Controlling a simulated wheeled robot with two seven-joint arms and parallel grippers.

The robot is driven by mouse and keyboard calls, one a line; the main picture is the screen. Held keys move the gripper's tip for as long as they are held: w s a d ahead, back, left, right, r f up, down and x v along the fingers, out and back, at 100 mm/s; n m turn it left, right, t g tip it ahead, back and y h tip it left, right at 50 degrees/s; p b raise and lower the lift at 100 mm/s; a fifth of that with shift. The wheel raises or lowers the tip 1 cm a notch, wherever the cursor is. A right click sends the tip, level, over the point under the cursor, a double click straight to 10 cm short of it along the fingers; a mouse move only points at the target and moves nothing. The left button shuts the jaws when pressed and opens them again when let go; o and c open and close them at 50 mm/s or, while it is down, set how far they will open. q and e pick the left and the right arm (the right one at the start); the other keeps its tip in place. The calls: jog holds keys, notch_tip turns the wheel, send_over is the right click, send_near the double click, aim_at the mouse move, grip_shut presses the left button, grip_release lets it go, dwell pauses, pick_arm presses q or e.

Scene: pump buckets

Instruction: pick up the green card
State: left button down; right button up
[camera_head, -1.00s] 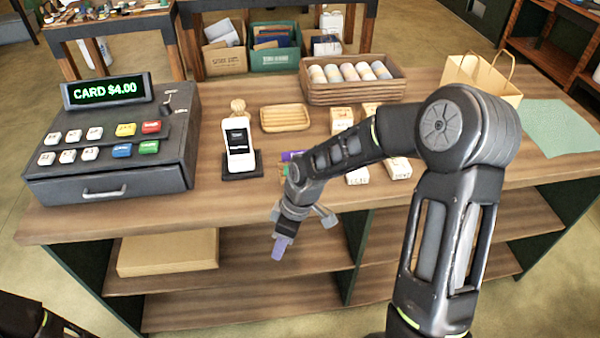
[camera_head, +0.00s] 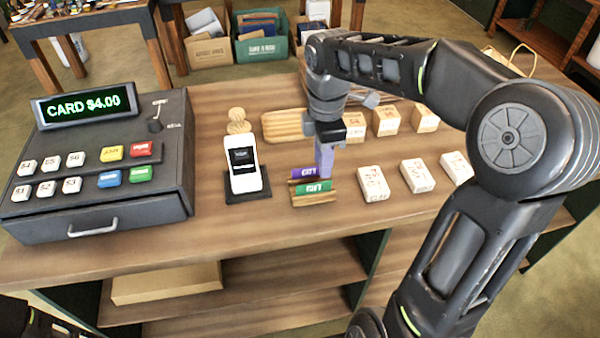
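The green card (camera_head: 314,187) stands in the front slot of a small wooden holder (camera_head: 311,200) on the counter. A purple card (camera_head: 305,172) stands behind it in the same holder. My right gripper (camera_head: 324,174) points down just behind and above the holder's right side, close to the purple card. Its lavender fingers overlap in this view, so their opening is hidden. Whether they touch a card cannot be told. My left gripper is not in view; only a dark bit of my own body shows at the bottom left corner.
A card reader (camera_head: 242,165) stands left of the holder, and a cash register (camera_head: 95,170) reading "CARD $4.00" is farther left. A wooden tray (camera_head: 284,125) lies behind. Several small boxes (camera_head: 373,184) stand to the right. Bare counter lies in front of the holder.

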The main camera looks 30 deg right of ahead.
aim_at(319, 183)
jog(key=shift+w+f, duration=0.15)
jog(key=shift+f, duration=0.5)
jog(key=shift+w+f, duration=0.15)
jog(key=shift+f, duration=0.5)
jog(key=shift+s+a+f+p, duration=0.15)
jog(key=shift+f+p, duration=0.6)
jog(key=shift+f, duration=1.85)
jog(key=shift+c, duration=0.2)
grip_shut()
